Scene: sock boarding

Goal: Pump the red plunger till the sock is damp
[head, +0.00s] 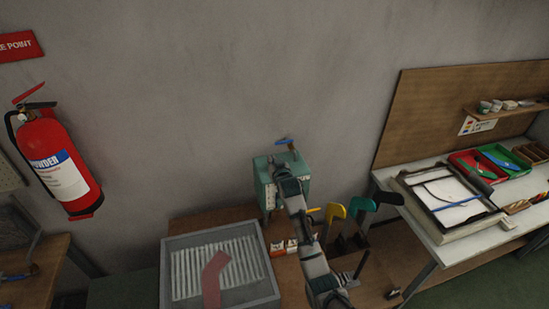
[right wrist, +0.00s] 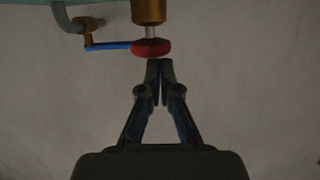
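In the right wrist view the red plunger (right wrist: 151,47) is a round red knob on a pale stem under a brass collar (right wrist: 148,10). The tips of my right gripper (right wrist: 160,64) are together just below the knob in the picture, with nothing seen between them. I cannot tell whether they touch the knob. In the head view my right gripper (head: 282,166) is in front of a teal box (head: 262,180) by the wall and hides part of it. A dull red sock shape (head: 213,272) lies on a white ribbed tray (head: 180,242). Its dampness cannot be told. My left gripper is out of view.
A blue lever (head: 284,141) tops the box; it also shows beside the plunger in the wrist view (right wrist: 108,45). A fire extinguisher (head: 60,165) hangs at left. A white bench (head: 432,238) stands at right.

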